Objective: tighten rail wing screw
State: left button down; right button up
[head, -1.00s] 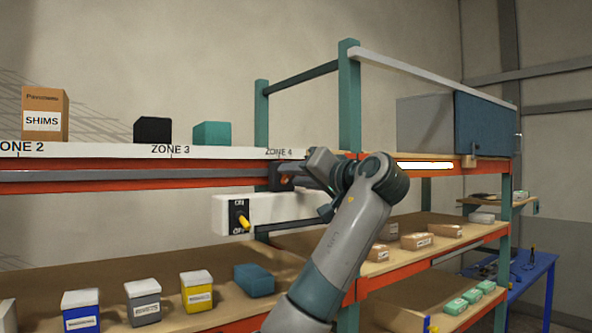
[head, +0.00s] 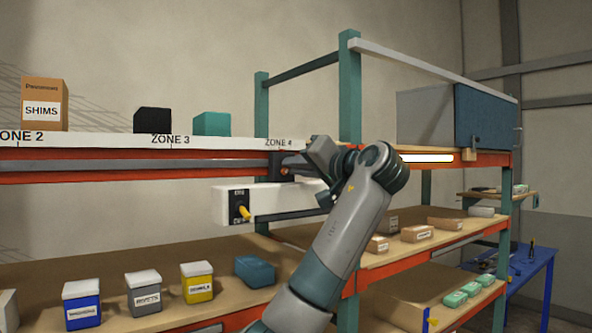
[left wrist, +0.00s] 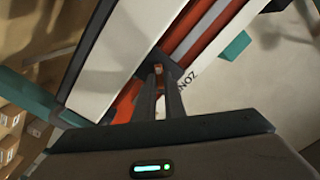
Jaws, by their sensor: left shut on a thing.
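The rail (head: 130,166) runs along the front of the upper shelf, under the zone labels. A dark clamp block (head: 275,168) sits on it near the ZONE 4 label, above a white box (head: 285,201) with a yellow switch. My left gripper (head: 288,168) reaches the block from the right. In the left wrist view my fingers (left wrist: 160,90) are close together on a small brownish wing screw (left wrist: 158,69) at the dark block. The fingertips hide most of the screw, so its turn angle cannot be told. My right gripper is not in view.
A SHIMS carton (head: 44,104), a black bin (head: 153,120) and a teal bin (head: 212,123) stand on the upper shelf. Labelled tubs, including a yellow one (head: 198,283), stand below. A teal upright (head: 350,95) rises behind my arm. A lit strip (head: 427,158) is at right.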

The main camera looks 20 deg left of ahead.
pick_arm(q)
jog(key=m+b, duration=0.2)
jog(key=m, duration=0.1)
jog(key=m+b, duration=0.2)
jog(key=m, duration=0.1)
jog(key=m+b, duration=0.2)
jog(key=m, duration=0.1)
jog(key=shift+w+f, duration=0.1)
jog(key=shift+f, duration=0.2)
jog(key=shift+m, duration=0.3)
jog(key=c, duration=1.8)
grip_release()
jog(key=shift+d, duration=0.1)
jog(key=shift+d+r, duration=0.1)
jog(key=shift+s+b, duration=0.2)
jog(key=shift+b, duration=0.15)
